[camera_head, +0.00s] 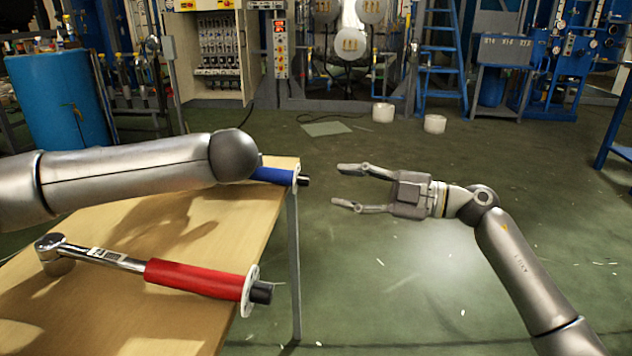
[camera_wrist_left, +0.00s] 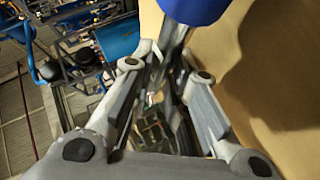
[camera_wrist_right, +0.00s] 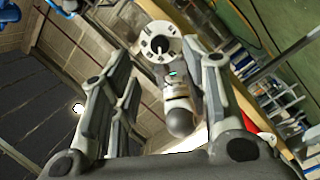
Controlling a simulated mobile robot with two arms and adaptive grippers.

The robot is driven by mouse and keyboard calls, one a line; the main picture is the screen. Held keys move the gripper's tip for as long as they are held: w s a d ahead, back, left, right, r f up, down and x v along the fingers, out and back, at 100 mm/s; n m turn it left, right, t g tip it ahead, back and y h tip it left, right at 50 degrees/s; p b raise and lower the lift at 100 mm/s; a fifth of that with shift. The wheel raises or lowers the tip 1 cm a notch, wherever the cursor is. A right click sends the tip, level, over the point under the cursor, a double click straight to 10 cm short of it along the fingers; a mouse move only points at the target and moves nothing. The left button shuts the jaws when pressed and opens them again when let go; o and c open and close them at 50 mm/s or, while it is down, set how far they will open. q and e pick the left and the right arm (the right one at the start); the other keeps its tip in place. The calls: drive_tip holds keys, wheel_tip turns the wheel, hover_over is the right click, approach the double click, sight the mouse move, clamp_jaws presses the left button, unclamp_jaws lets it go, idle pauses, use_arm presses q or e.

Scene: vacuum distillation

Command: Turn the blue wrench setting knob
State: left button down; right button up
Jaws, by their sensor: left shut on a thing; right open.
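The blue wrench (camera_head: 272,175) lies at the far right edge of the wooden table. Its handle end, white disc (camera_head: 296,178) and black setting knob (camera_head: 304,181) stick out past the edge; my left arm hides the rest. In the left wrist view, my left gripper (camera_wrist_left: 168,68) is shut on the wrench's metal shaft, just below the blue handle (camera_wrist_left: 192,8). My right gripper (camera_head: 348,187) is open and empty, right of the knob and apart from it, fingers pointing left. Its spread fingers also show in the right wrist view (camera_wrist_right: 165,80).
A red wrench (camera_head: 195,280) lies nearer on the wooden table (camera_head: 115,312), its knob end over the right edge. Open green floor (camera_head: 400,280) lies right of the table. A blue ladder (camera_head: 443,60), white tubs (camera_head: 434,124) and a blue barrel (camera_head: 58,105) stand farther back.

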sight(304, 180)
drive_tip(key=x, duration=0.6)
drive_tip(key=shift+a, duration=0.35)
drive_tip(key=shift+w, duration=0.1)
clamp_jaws()
